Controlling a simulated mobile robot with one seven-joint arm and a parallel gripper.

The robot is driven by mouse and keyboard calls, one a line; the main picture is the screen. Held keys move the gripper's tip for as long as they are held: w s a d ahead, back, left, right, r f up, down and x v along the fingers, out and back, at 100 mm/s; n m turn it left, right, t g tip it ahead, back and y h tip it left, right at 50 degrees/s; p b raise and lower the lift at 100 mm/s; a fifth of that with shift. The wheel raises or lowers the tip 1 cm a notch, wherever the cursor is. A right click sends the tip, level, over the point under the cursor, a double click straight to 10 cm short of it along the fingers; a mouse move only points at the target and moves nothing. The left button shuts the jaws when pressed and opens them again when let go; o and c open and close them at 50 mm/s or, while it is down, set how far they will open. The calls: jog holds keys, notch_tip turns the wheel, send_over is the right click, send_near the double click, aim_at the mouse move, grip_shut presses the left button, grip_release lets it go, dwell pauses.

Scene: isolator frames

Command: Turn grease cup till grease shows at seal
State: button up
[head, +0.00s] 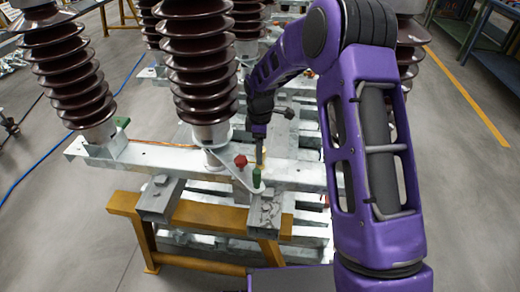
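My gripper (260,152) points down at the metal beam (295,176), close to the base of the middle brown insulator (196,70). Its fingertips are beside a small yellowish spot just above a green fitting (256,178). A red knob-like fitting (240,161) stands just left of the fingertips. I cannot tell which of these small parts is the grease cup. No grease or seal can be made out at this size. The fingers are too small to show whether they are open or hold something.
Another ribbed insulator (65,70) stands at the left end of the beam. A yellow trestle (205,215) carries the beam, with loose bits on its grey support block (262,210). A blue hose (35,170) lies on the floor at left. Open floor lies at right.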

grip_shut()
jog(key=shift+m, duration=0.3)
jog(key=m, duration=0.9)
jog(key=shift+b, duration=0.35)
jog(key=m, duration=1)
dwell(0.5)
